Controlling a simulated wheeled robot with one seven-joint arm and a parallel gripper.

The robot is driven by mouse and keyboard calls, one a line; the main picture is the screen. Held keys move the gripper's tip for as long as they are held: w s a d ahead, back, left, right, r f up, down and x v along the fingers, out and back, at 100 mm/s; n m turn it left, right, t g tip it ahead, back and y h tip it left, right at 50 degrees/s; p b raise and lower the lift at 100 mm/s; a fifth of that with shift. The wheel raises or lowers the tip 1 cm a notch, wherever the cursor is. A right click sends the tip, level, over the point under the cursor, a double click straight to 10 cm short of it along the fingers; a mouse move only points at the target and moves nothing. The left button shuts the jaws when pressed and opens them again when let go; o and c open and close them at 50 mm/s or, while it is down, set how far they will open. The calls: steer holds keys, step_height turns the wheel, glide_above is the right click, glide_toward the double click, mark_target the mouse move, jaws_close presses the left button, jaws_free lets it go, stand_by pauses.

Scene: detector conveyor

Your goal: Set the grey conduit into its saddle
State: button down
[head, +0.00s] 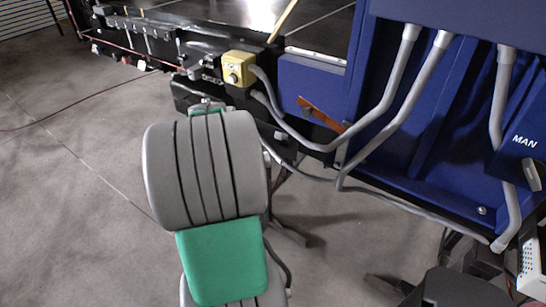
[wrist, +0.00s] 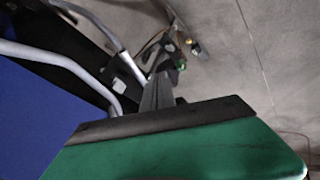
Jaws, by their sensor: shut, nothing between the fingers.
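Several grey conduits show in the head view, so I cannot tell which one the task means. One grey conduit (head: 385,103) drops from the blue housing and bends left towards the yellow box. Another (head: 405,95) falls beside it and bends lower down. In the wrist view a grey conduit (wrist: 75,66) curves from the left edge down beside my fingers. I cannot make out a saddle for certain. My gripper (wrist: 161,76) is shut and empty in the wrist view, pointing away past the blue panel. In the head view my own arm mostly hides it.
The blue housing (head: 395,160) fills the right, with a MAN switch box (head: 523,155). A yellow control box (head: 238,69) and an orange bar (head: 322,114) are near the conduits. The dark conveyor (head: 215,12) runs along the back. The concrete floor (head: 70,180) at left is mostly clear.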

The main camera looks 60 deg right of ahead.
steer(key=s+d, duration=0.2)
steer(key=shift+s+d+f, duration=0.15)
steer(key=shift+d+f, duration=0.05)
steer(key=shift+d, duration=0.1)
steer(key=s+d+f+p, duration=0.1)
steer(key=d+f+p, duration=0.1)
steer(key=d+f, duration=0.6)
steer(key=shift+s+d+f+p, duration=0.3)
steer(key=shift+d+f, duration=0.1)
steer(key=shift+f, duration=0.15)
